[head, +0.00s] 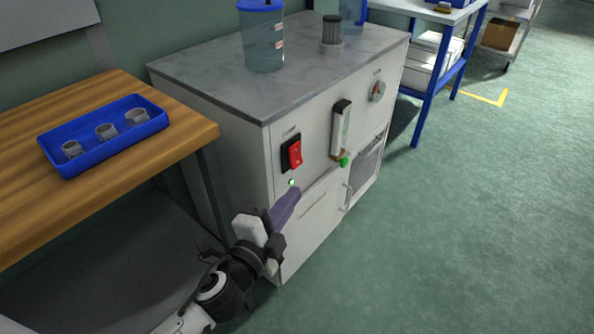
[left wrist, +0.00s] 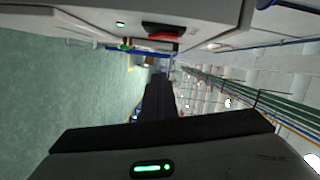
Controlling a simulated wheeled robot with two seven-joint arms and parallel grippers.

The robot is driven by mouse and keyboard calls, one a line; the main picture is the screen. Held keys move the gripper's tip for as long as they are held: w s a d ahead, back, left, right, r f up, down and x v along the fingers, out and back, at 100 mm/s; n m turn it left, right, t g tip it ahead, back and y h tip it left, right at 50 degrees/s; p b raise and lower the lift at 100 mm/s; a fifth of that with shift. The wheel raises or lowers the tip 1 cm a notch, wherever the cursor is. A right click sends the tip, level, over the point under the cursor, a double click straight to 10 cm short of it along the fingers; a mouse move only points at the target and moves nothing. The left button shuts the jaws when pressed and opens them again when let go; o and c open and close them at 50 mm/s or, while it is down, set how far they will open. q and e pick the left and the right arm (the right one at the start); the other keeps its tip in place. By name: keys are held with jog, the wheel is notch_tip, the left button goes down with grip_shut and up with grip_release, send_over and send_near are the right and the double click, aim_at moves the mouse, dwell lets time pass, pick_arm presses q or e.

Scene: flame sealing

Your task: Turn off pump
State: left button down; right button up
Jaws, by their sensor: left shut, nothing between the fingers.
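The pump cabinet (head: 225,128) is a white box with a grey stone-like top. A red rocker switch (head: 294,153) in a black frame sits on its front panel, upper left, and a small green light (head: 291,182) glows below it. My left gripper (head: 292,196) is shut and empty, its fingers pointing up just below the switch and close to the panel, apart from the switch. In the left wrist view the red switch (left wrist: 166,36) and the lit green light (left wrist: 120,24) show at the top, beyond the shut fingers (left wrist: 159,80). My right gripper is not in view.
A blue-lidded container (head: 262,40) stands on top. A wooden table (head: 190,137) with a blue tray (head: 60,162) is at left. The floor at right is clear.

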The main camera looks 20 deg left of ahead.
aim_at(295, 155)
pick_arm(q)
jog(key=w+a+f+b, duration=0.1)
jog(key=w+a, duration=0.1)
jog(key=w, duration=0.9)
jog(key=shift+a+f, duration=0.25)
jog(key=shift+f, duration=0.15)
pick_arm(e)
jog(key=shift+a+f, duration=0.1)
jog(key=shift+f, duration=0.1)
pick_arm(q)
jog(key=shift+w+b, duration=0.1)
jog(key=shift+b, duration=0.2)
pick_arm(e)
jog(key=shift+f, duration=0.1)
